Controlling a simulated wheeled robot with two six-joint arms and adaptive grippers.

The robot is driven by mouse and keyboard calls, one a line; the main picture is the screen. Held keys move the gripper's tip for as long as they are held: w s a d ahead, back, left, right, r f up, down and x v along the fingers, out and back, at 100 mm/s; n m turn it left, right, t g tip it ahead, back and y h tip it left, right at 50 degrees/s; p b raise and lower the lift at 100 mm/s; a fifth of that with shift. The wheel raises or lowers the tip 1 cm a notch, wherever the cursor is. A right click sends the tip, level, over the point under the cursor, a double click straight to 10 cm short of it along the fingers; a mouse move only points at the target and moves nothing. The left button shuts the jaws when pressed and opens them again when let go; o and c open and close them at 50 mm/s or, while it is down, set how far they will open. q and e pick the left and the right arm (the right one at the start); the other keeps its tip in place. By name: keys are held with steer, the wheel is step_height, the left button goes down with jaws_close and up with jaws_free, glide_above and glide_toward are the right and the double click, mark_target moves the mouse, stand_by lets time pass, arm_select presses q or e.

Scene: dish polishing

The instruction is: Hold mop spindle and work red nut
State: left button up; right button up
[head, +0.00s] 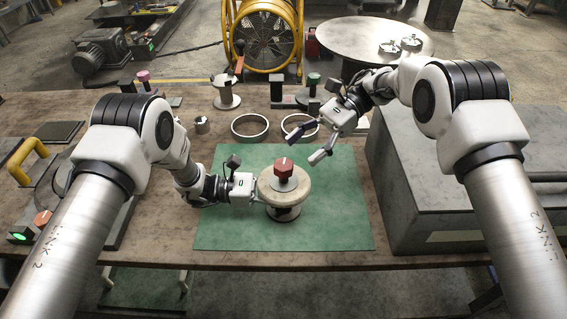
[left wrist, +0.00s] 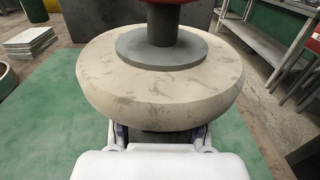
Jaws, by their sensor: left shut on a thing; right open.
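The polishing mop (head: 298,186) is a pale, round, thick disc on a grey spindle base (head: 283,213), upright on the green mat (head: 340,225). The red nut (head: 284,167) sits on top of its shaft. My left gripper (head: 257,192) reaches in from the left at the mop's level. In the left wrist view its fingers (left wrist: 160,135) are shut on the spindle just below the mop (left wrist: 110,75), which hides most of the grip. The nut's red underside (left wrist: 170,1) shows at the top edge. My right gripper (head: 305,145) is open and empty, above and right of the nut, apart from it.
Two rings (head: 249,126) lie behind the mat, with a small metal cup (head: 202,124) to their left. Spools and stands (head: 226,95) line the table's back. A large grey cabinet (head: 440,185) bounds the right side. The mat's front is clear.

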mark_target(284, 164)
steer(key=x, duration=0.6)
steer(key=shift+a+f, duration=0.1)
steer(key=c, duration=1.2)
steer(key=shift+o, duration=0.2)
steer(key=shift+m+t, duration=0.3)
steer(key=m+t+y, duration=0.2)
steer(key=m+t, duration=0.3)
steer(key=t, duration=0.1)
steer(key=shift+s, duration=0.1)
steer(key=m+t, duration=0.5)
steer(key=shift+t+h, duration=0.3)
steer(key=shift+t, duration=0.1)
